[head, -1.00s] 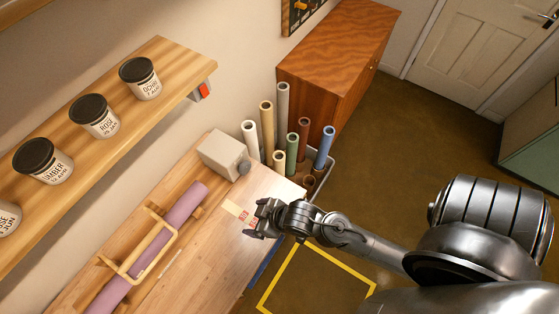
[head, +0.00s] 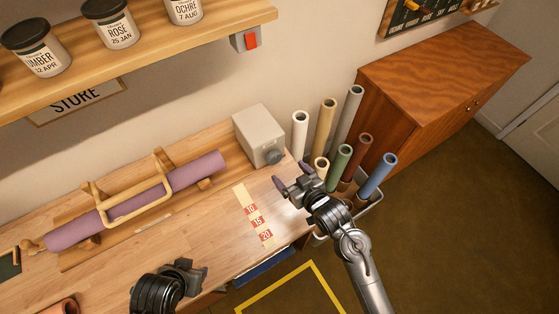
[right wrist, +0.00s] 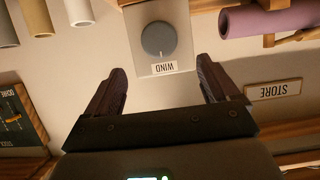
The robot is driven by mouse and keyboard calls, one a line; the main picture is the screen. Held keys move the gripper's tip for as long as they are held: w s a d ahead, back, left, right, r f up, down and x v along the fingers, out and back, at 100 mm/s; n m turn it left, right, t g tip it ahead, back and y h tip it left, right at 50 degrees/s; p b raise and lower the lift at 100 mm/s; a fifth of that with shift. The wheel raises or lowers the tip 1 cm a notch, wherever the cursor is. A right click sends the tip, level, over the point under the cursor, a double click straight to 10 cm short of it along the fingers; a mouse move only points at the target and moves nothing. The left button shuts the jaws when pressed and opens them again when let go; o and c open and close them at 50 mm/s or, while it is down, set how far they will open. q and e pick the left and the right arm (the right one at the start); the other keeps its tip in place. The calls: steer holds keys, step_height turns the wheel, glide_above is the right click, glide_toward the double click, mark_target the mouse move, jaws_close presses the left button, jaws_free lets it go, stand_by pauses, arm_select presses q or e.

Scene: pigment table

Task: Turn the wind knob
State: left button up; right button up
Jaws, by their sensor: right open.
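The wind knob (head: 275,157) is a round grey dial on the front of a pale grey box (head: 257,130) at the back right of the bench. In the right wrist view the knob (right wrist: 158,39) shows upside down, with a light mark towards its WIND label (right wrist: 164,68). My right gripper (head: 291,177) is open and empty, just in front of the box. Its fingers (right wrist: 160,85) stand apart on either side below the knob in the wrist view, not touching it. My left gripper (head: 188,274) is at the bottom of the head view; its jaws are unclear.
Several coloured rolls (head: 342,165) stand upright in a bin close to my right gripper. A purple roll (head: 135,203) lies in a wooden holder on the bench. A numbered strip (head: 255,220) lies on the clear bench top. A shelf with jars (head: 112,25) hangs above.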

mark_target(276, 159)
steer(key=x, duration=0.9)
steer(key=shift+w, duration=0.1)
steer(key=shift+c, duration=0.3)
steer(key=c, duration=1)
